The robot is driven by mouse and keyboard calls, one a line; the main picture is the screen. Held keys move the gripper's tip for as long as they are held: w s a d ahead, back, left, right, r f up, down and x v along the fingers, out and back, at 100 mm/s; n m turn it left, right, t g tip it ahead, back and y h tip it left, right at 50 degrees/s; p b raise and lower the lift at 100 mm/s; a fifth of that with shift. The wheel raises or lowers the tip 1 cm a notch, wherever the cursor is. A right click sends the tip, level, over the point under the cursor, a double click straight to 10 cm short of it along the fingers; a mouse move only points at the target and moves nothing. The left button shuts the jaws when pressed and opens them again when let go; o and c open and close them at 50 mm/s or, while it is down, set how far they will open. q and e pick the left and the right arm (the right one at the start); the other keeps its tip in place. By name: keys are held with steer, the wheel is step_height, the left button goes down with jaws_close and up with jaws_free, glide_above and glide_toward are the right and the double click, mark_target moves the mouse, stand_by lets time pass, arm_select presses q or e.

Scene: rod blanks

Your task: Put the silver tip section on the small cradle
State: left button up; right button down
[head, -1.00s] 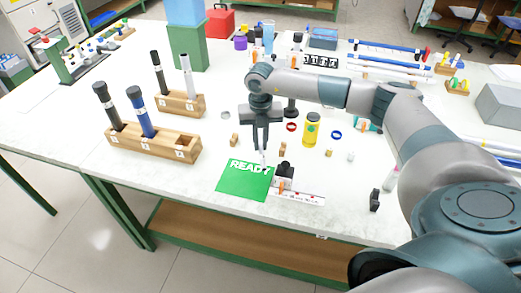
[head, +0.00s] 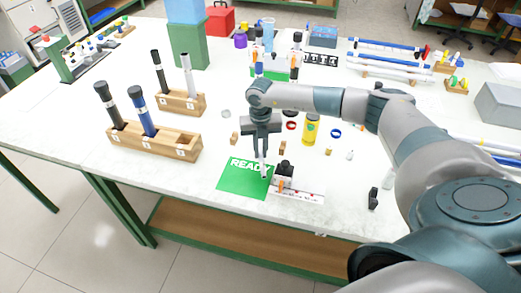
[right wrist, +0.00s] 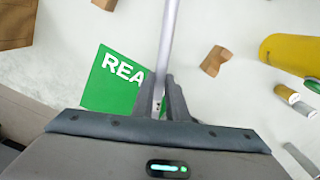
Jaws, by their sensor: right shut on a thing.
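My right gripper (head: 262,155) points down over the back part of the green READY card. It is shut on the silver tip section (right wrist: 166,50), a thin bare rod that runs up the right wrist view from between the fingers (right wrist: 163,100). In the head view a short pale piece of it shows below the fingers. Small wooden blocks (head: 234,139) (head: 282,148) stand left and right behind the card; they look like the small cradle, apart from each other and empty. One shows notched in the right wrist view (right wrist: 215,60). My left gripper is out of view.
The green READY card (head: 238,181) lies near the front edge, with a black-topped item (head: 284,168) and a white strip (head: 305,192) beside it. A yellow bottle (head: 310,130) stands to the right. Wooden racks (head: 155,141) (head: 180,103) hold upright rods at left.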

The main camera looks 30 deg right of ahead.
steer(key=shift+f, duration=0.3)
steer(key=c, duration=1.7)
jaws_free()
steer(key=shift+c, duration=0.2)
steer(key=shift+r, duration=0.15)
steer(key=shift+r+p, duration=0.4)
steer(key=shift+r, duration=0.15)
steer(key=shift+r+b, duration=0.2)
steer(key=shift+b, duration=0.15)
step_height(320, 180, up, 12)
steer(key=b, duration=0.4)
steer(key=shift+f, duration=0.25)
